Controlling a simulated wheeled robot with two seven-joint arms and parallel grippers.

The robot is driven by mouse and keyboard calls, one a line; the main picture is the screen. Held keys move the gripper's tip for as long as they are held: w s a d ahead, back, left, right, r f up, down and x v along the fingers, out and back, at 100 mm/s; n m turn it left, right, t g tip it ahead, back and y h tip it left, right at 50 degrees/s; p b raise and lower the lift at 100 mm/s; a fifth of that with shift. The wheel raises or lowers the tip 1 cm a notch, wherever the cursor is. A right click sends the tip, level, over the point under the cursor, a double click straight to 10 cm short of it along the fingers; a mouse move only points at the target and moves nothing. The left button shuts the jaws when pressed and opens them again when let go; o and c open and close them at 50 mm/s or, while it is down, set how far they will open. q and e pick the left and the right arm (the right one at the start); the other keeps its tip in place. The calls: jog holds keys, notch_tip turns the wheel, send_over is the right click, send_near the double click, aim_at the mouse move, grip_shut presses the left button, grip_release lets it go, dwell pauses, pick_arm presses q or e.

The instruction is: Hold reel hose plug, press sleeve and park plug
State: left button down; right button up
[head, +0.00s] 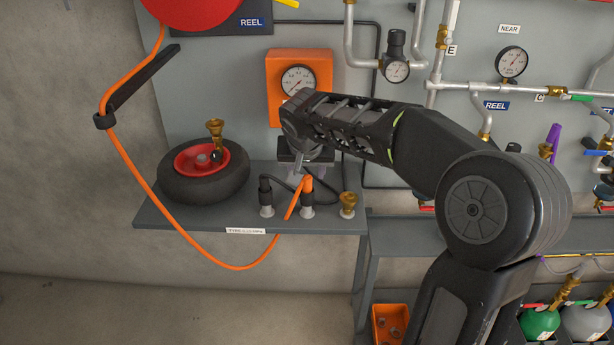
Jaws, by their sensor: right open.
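The orange hose (195,243) hangs from the red reel (193,8) at the top left, loops down below the shelf and rises to its orange-ended plug (307,190) on the shelf. That plug stands upright in a pale holder. A black plug (264,187) stands in a similar holder to its left. A brass fitting (348,204) stands to its right; I cannot tell which part is the sleeve or the park plug. My right gripper (299,168) is open, just above and behind the orange plug, its fingers partly hidden. My left gripper is out of view.
The grey shelf (170,215) carries a black tyre with a red hub (200,185) and brass valve at left. An orange gauge box (285,65) is behind my right arm. Pipes and gauges fill the panel at right. Gas cylinders (540,323) stand at lower right.

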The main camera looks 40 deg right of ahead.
jog(key=v, duration=0.3)
jog(key=shift+s+a+r, duration=0.1)
jog(key=shift+r, duration=0.15)
dwell(0.6)
jog(key=w+a+f+n+t+y, duration=0.1)
jog(key=w+a+f+n+y, duration=0.15)
jog(key=a, duration=0.35)
jog(key=w+a+f+n+t+y, duration=0.2)
jog(key=w+a+f+n, duration=0.15)
jog(key=a, duration=0.25)
jog(key=s+a+f+g+y+p, duration=0.1)
jog(key=s+a+f, duration=0.1)
jog(key=a+f, duration=0.5)
jog(key=s+a+f+y, duration=0.1)
jog(key=a+f, duration=0.3)
jog(key=f, duration=0.5)
jog(key=s+a+f+g+p, duration=0.1)
jog(key=s+a+f+g, duration=0.2)
jog(key=s+f, duration=0.7)
jog(key=s+a+f+g+y+p, duration=0.1)
jog(key=s+a+f+g, duration=0.2)
jog(key=s, duration=1.4)
jog(key=a+f, duration=0.3)
jog(key=f, duration=0.4)
jog(key=shift+s+a+f+g, duration=0.15)
jog(key=shift+s+a+g, duration=0.15)
jog(key=shift+s+a, duration=0.05)
